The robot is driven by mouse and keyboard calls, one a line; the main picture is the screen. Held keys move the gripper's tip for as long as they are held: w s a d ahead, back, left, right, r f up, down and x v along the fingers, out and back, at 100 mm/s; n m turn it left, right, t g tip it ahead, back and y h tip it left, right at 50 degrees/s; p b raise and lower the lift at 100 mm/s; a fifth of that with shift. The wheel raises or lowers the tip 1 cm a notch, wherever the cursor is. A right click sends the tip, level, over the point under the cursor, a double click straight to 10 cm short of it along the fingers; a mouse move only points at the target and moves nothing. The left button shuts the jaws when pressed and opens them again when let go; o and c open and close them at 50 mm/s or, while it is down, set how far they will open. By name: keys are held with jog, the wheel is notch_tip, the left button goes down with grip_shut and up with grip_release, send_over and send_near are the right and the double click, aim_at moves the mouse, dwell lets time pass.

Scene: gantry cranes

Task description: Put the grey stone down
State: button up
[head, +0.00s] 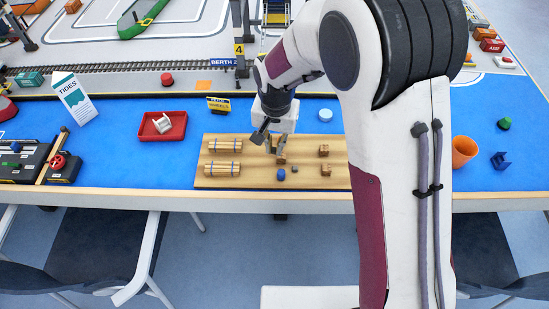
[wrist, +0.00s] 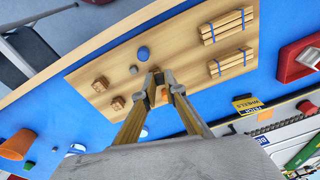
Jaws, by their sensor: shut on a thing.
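A small grey stone (head: 294,169) lies on the wooden board (head: 240,146), to the right of a blue ball (head: 281,174). In the wrist view the stone (wrist: 133,69) sits left of the ball (wrist: 143,53), apart from my fingers. My gripper (head: 275,149) is low over the middle of the board. It is shut on a small brown block (head: 281,160), which shows at the fingertips (wrist: 160,82) in the wrist view. The fingers partly hide this block, and I cannot tell whether it touches the board.
Two brown blocks (head: 324,150) (head: 326,170) stand right of my gripper. Two strapped log bundles (head: 224,145) (head: 222,169) lie on the left.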

jog(key=shift+w+a+r+m+h, duration=0.15)
jog(key=shift+w+a+r+m, duration=0.15)
jog(key=shift+a+m, duration=0.6)
jog(key=shift+w+a+r+m+h, duration=0.1)
jog(key=shift+w+a+r+m, duration=0.3)
jog(key=shift+m, duration=0.85)
jog(key=shift+w+a+r+m+h, duration=0.15)
jog(key=shift+w+a+m, duration=0.1)
jog(key=shift+a+m, duration=0.7)
jog(key=shift+d, duration=0.15)
send_over(261, 164)
jog(key=shift+s+f, duration=0.2)
jog(key=shift+f, duration=2.95)
jog(key=shift+f, duration=1.85)
jog(key=shift+f, duration=0.1)
